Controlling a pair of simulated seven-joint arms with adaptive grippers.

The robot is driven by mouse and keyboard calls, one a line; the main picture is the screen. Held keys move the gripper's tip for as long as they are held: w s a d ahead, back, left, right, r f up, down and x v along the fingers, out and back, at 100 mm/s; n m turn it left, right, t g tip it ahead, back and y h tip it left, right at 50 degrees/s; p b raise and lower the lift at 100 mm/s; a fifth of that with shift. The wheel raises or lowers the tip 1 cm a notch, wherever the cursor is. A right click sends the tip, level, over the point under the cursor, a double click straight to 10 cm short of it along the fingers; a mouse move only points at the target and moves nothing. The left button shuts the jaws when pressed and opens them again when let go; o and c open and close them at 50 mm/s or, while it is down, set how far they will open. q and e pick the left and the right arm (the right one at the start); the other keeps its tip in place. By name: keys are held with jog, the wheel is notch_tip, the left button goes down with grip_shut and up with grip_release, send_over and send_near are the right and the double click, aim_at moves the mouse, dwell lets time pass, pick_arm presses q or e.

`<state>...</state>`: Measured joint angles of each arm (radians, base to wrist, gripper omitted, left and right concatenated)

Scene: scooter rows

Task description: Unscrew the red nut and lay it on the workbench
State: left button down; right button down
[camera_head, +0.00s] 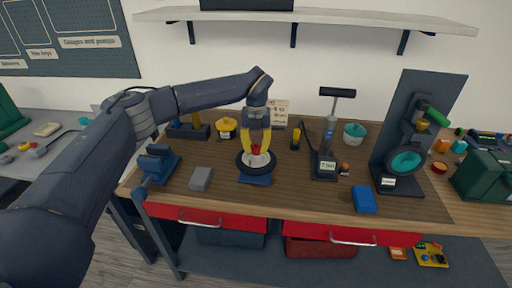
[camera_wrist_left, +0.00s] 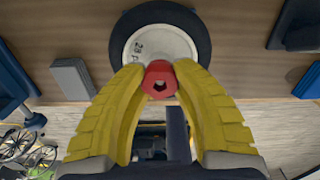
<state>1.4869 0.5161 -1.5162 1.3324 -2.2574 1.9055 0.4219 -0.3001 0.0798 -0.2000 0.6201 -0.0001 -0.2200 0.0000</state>
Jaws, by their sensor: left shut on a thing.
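The red nut (camera_wrist_left: 160,81) is pinched between the yellow fingertips of my left gripper (camera_wrist_left: 160,72) in the left wrist view. Behind it is a small wheel with a black tyre (camera_wrist_left: 190,25) and a pale hub (camera_wrist_left: 150,42). The red nut (camera_head: 256,149) shows between the fingers just above the hub. I cannot tell whether the nut still touches the wheel's axle. My right gripper does not show.
A grey block (camera_head: 201,178) and a blue vice (camera_head: 158,165) are to the left. A floor pump (camera_head: 327,150) and a blue box (camera_head: 364,200) are to the right. A dark stand with a teal wheel (camera_head: 405,163) is farther right. Bare wood lies between the wheel and blue box.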

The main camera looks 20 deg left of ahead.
aim_at(256, 147)
pick_arm(q)
jog(key=n, duration=0.7)
jog(key=shift+n, duration=0.3)
jog(key=n, duration=0.8)
jog(key=c, duration=1)
grip_release()
jog(key=shift+c, duration=0.2)
notch_tip(256, 147, up, 12)
